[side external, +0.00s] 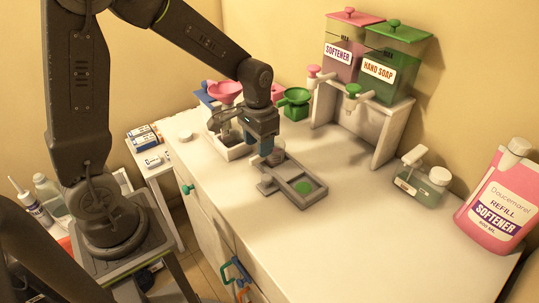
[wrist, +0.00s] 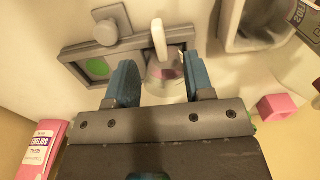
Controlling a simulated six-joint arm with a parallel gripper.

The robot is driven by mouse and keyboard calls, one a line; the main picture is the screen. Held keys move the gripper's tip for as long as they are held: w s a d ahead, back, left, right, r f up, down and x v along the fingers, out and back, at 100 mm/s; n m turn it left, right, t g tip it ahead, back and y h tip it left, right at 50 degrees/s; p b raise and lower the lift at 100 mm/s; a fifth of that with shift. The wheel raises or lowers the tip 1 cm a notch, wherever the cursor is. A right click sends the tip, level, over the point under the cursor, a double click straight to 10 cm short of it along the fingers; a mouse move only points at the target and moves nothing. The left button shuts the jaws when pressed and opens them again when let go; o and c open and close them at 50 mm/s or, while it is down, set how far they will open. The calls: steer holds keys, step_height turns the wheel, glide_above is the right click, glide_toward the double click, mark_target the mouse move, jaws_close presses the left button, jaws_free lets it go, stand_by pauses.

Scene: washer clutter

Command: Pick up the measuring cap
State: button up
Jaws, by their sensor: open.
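The measuring cap appears to be a small clear cup (wrist: 165,70) with a pinkish tint, and a pale upright piece shows beside it in the wrist view. In the side view the cup (side external: 277,157) is partly hidden beside my gripper. It stands at one end of a grey tray (side external: 312,202) that has a green disc at its other end. My gripper (wrist: 161,82) is open, with one blue finger on each side of the cup in the wrist view. In the side view my gripper (side external: 266,148) points down at the cup. Contact between fingers and cup cannot be told.
A white stand (side external: 388,137) carries a softener dispenser (side external: 342,62) and a hand soap dispenser (side external: 390,78). A pink refill bottle (side external: 497,205) stands far right. The front counter is clear.

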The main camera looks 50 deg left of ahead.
step_height(320, 180, down, 5)
steer(key=shift+w+r, duration=0.1)
steer(key=shift+c, duration=0.5)
jaws_close()
